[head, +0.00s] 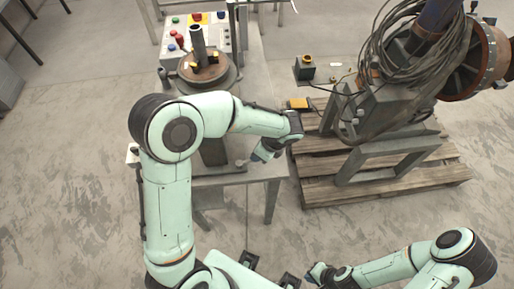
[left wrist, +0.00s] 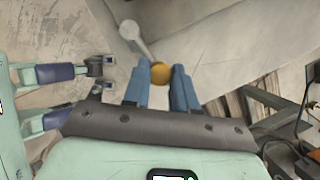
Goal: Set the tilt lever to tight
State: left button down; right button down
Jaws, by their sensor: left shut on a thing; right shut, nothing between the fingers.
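The tilt lever shows in the left wrist view as a short grey arm with a round grey end (left wrist: 130,30) and a yellow-orange knob (left wrist: 160,72). The knob sits between the blue fingertips of my left gripper (left wrist: 161,78), which is shut on it. In the head view my left gripper (head: 262,155) is low at the right side of the grey positioner stand (head: 205,180); the knob is hidden there. The lever's pale round end (head: 240,163) shows just left of the fingers. My right gripper (head: 316,272) is shut and empty at the bottom, far from the lever.
A round rusty turntable (head: 203,72) with an upright pipe (head: 198,45) tops the positioner. A control box (head: 222,32) with coloured buttons stands behind it. A wooden pallet (head: 430,175) bearing a machine with coiled cables (head: 385,65) stands at right. Bare concrete floor lies in front.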

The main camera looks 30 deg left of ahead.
pick_arm(q)
jog(key=shift+s+d+m+t, duration=0.35)
jog(key=shift+s+m+t, duration=0.1)
jog(key=shift+m, duration=0.55)
pick_arm(e)
jog(key=shift+s+f, duration=0.15)
jog(key=shift+f, duration=0.1)
pick_arm(q)
jog(key=c, duration=0.9)
grip_release()
jog(key=shift+r, duration=0.1)
jog(key=p+v, duration=0.1)
jog(key=v, duration=1.2)
pick_arm(e)
jog(key=shift+w+r, duration=0.7)
jog(key=shift+r, duration=0.3)
pick_arm(q)
jog(key=shift+r, duration=0.1)
pick_arm(e)
jog(key=shift+s, duration=0.1)
